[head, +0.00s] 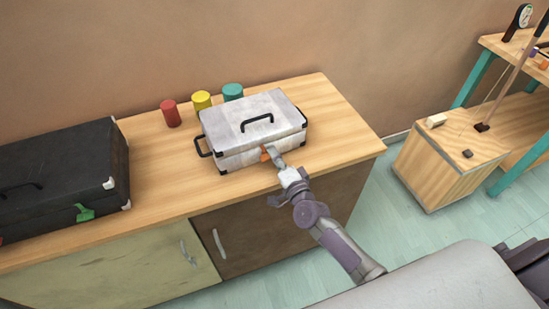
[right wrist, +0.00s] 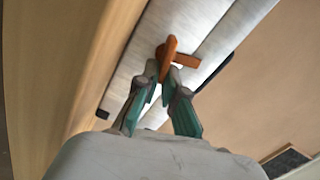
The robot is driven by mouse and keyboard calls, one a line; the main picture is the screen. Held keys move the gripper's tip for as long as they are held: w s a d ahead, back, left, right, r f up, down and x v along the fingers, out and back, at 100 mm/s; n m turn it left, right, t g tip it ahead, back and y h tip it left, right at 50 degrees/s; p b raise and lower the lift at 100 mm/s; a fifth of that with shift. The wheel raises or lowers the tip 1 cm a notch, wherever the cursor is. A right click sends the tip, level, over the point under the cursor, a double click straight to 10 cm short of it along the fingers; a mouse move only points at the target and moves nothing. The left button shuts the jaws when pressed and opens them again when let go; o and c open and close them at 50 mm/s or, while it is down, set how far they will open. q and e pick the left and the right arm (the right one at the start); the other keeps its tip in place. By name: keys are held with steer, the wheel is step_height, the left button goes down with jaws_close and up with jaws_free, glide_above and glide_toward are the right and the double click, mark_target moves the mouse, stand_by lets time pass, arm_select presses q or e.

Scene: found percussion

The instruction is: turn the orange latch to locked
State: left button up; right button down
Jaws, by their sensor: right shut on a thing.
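A white case (head: 252,128) with black corners and a black top handle stands closed on the wooden counter. The orange latch (head: 265,155) is on its front face, mostly hidden by my gripper. In the right wrist view the orange latch (right wrist: 168,58) shows a bar lying across a second orange piece. My right gripper (head: 275,157) reaches the front of the case. In the right wrist view its fingertips (right wrist: 165,80) are at the near end of the latch bar, shut on it. My left gripper is not in view.
A black case (head: 60,180) with a green latch (head: 84,212) stands left on the counter (head: 165,190). Red (head: 170,113), yellow (head: 201,100) and teal (head: 233,91) cans stand behind the white case. A wooden box (head: 450,155) stands at the right.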

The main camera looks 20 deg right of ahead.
steer(key=shift+f+m+b, duration=0.2)
steer(key=shift+m+b, duration=0.1)
steer(key=shift+m, duration=0.45)
steer(key=shift+f+m+b, duration=0.15)
steer(key=shift+m+b, duration=0.15)
steer(key=shift+m, duration=0.45)
steer(key=c, duration=1.3)
jaws_free()
steer(key=s, duration=0.4)
steer(key=s+d, duration=0.1)
steer(key=s, duration=0.7)
steer(key=shift+d, duration=0.25)
